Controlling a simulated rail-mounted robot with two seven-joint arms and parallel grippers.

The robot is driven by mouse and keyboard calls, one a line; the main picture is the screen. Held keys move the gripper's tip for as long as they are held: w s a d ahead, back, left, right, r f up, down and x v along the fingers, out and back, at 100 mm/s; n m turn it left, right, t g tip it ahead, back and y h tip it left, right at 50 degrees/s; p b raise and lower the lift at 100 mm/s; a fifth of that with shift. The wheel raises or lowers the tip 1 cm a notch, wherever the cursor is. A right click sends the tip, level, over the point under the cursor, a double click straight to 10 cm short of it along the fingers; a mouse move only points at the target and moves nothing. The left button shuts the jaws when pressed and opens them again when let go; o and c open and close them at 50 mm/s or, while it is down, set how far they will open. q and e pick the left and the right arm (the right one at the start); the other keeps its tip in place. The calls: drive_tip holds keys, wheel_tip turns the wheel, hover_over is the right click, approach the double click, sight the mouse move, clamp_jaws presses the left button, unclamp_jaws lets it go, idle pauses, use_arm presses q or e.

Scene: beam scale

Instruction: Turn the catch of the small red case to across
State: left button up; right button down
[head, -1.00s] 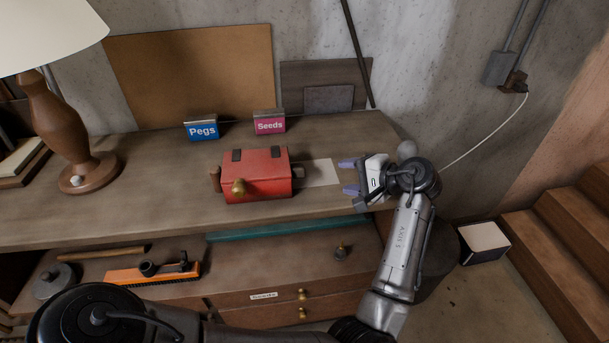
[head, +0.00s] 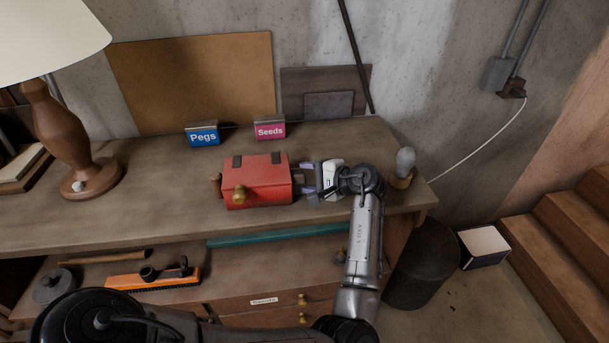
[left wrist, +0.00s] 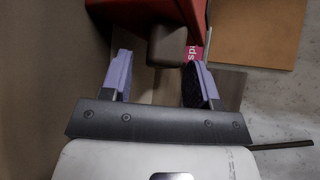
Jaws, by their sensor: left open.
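The small red case (head: 257,183) sits on the workbench with two dark hinges on top. In the left wrist view the block lies ahead, between the lines of the two fingers, apparently not gripped. The right gripper is not in view.
A blue Pegs box (head: 202,135) and a pink Seeds box (head: 269,127) stand behind the case. A lamp (head: 61,140) stands at the left. A bulb-topped object (head: 403,168) stands at the bench's right end. The bench (head: 160,205) is clear left of the case.

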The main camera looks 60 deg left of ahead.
use_arm(q)
drive_tip(key=shift+x, duration=0.85)
